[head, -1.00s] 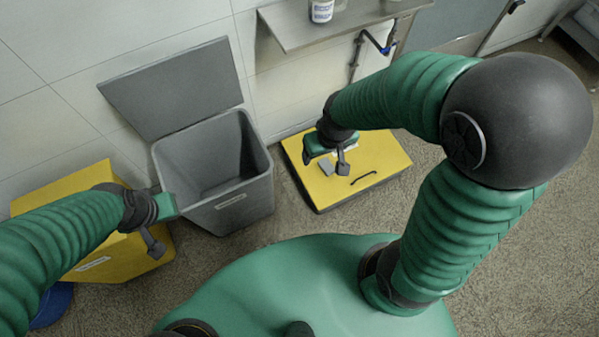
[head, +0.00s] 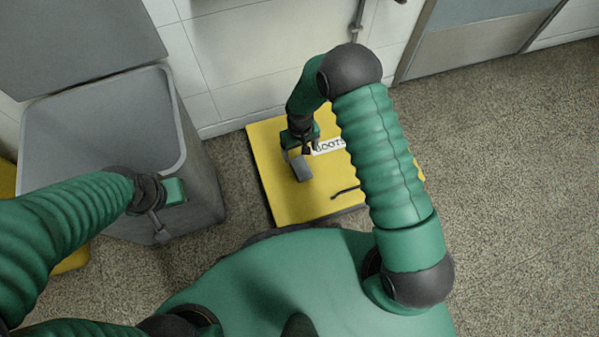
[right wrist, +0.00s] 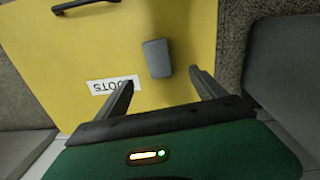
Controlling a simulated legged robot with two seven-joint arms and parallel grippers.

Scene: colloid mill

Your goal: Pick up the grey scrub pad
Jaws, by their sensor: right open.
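The grey scrub pad (head: 302,170) lies on the yellow top of a low box (head: 283,207) marked with a white label. In the right wrist view the pad (right wrist: 157,58) lies just beyond the fingertips, roughly centred between them. My right gripper (head: 297,153) is open and empty above the box, close to the pad; its two spread fingers show in the right wrist view (right wrist: 162,80). My left gripper (head: 158,224) hangs in front of the grey bin, apart from the pad; its fingers are too unclear to judge.
A large grey open bin (head: 200,165) with a raised lid (head: 75,45) stands left of the yellow box. A dark curved handle (head: 346,190) lies on the yellow top, right of the pad. The tiled wall (head: 250,85) is behind. Speckled floor to the right is clear.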

